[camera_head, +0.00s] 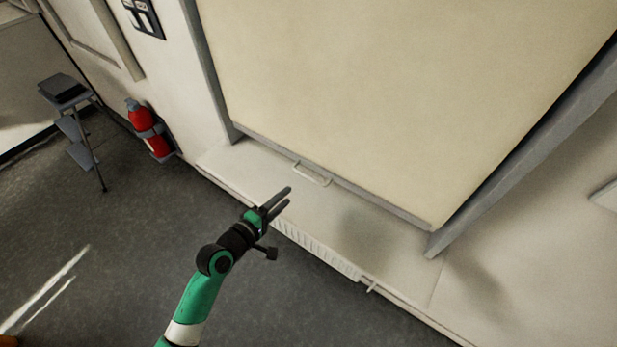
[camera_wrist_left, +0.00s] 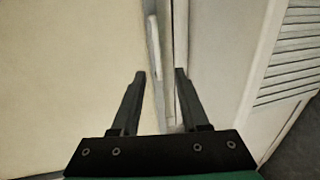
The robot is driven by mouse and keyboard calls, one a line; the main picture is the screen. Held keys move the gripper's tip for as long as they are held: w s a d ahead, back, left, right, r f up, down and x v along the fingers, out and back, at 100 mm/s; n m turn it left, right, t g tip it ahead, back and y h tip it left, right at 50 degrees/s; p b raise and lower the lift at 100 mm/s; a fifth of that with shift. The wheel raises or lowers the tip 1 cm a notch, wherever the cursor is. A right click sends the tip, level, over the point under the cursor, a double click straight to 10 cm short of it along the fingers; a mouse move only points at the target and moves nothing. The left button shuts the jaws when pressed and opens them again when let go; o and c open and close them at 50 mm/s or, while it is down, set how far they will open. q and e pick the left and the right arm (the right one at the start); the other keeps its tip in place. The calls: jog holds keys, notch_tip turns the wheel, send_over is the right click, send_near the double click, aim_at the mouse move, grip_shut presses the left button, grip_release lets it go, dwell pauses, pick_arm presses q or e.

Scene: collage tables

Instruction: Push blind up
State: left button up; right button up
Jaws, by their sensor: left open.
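The cream blind (camera_head: 400,90) hangs almost fully down over the window in the head view. Its grey bottom bar (camera_head: 375,196) carries a pale handle (camera_head: 312,174) near the middle. My left gripper (camera_head: 288,198) is open and empty, a little below and in front of the handle. In the left wrist view the blind (camera_wrist_left: 70,70) fills the left side, and the handle (camera_wrist_left: 154,48) and bar lie beyond the gap between the open fingers (camera_wrist_left: 160,72). The fingers look apart from the handle. My right gripper is not in view.
A white sill (camera_head: 250,170) and a radiator (camera_head: 315,248) sit below the blind. A grey window frame (camera_head: 520,150) borders it on the right. A red fire extinguisher (camera_head: 139,116) and a step stool (camera_head: 78,125) stand at left. The grey floor between is clear.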

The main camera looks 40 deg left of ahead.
aim_at(305, 176)
pick_arm(q)
jog(key=b+x, duration=0.1)
jog(key=x, duration=0.3)
jog(key=b+x, duration=0.1)
jog(key=x, duration=0.3)
jog(key=b+x, duration=0.1)
jog(key=x, duration=0.3)
jog(key=shift+a+r, duration=0.2)
jog(key=shift+a, duration=0.2)
jog(key=shift+c, duration=0.2)
grip_shut()
dwell(0.6)
